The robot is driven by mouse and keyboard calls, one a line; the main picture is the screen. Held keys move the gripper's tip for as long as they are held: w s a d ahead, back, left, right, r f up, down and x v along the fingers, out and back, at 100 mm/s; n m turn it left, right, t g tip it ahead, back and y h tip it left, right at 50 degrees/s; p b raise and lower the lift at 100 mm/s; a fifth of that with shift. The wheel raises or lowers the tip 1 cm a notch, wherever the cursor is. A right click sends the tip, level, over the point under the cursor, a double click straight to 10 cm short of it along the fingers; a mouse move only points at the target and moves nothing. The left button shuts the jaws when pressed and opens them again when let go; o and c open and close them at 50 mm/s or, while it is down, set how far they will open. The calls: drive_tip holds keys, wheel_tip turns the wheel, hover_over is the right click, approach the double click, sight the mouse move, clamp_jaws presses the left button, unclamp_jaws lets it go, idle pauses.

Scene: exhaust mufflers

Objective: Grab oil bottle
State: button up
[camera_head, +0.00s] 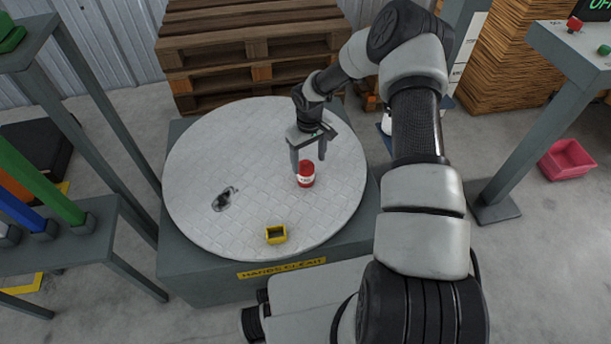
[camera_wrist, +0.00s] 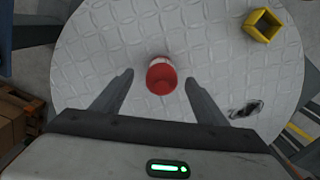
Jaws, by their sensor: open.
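A small red bottle (camera_head: 306,176) with a pale label band stands upright on the round metal turntable (camera_head: 215,150), right of its middle. My gripper (camera_head: 309,167) is open and points down over the bottle, its fingers apart. In the wrist view the bottle's red top (camera_wrist: 162,78) shows between and slightly beyond my two fingertips (camera_wrist: 158,78). No contact between finger and bottle shows. I cannot tell the exact height of the fingertips over the turntable.
On the turntable, a yellow open box (camera_head: 276,235) lies near the front edge and a dark metallic part (camera_head: 223,199) lies to the left. Wooden pallets (camera_head: 250,45) stand behind it. A grey rack (camera_head: 60,215) stands left, a grey table (camera_head: 575,50) right, with a pink bin (camera_head: 567,160) beyond.

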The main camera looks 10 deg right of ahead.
sight(308, 163)
wheel_tip(308, 163, down, 4)
drive_tip(key=shift+r, duration=0.2)
drive_tip(key=shift+w+a+f+b, duration=0.1)
drive_tip(key=shift+f+b, duration=0.3)
drive_tip(key=shift+f, duration=0.5)
drive_tip(key=shift+w+a+f+b, duration=0.15)
drive_tip(key=shift+f+b, duration=0.25)
drive_tip(key=shift+f, duration=0.45)
drive_tip(key=shift+w+a+f+b, duration=0.1)
drive_tip(key=shift+f+b, duration=0.3)
drive_tip(key=shift+f, duration=0.5)
drive_tip(key=shift+s, duration=0.1)
drive_tip(key=shift+c, duration=0.3)
drive_tip(key=c, duration=1.2)
drive_tip(key=shift+r, duration=0.1)
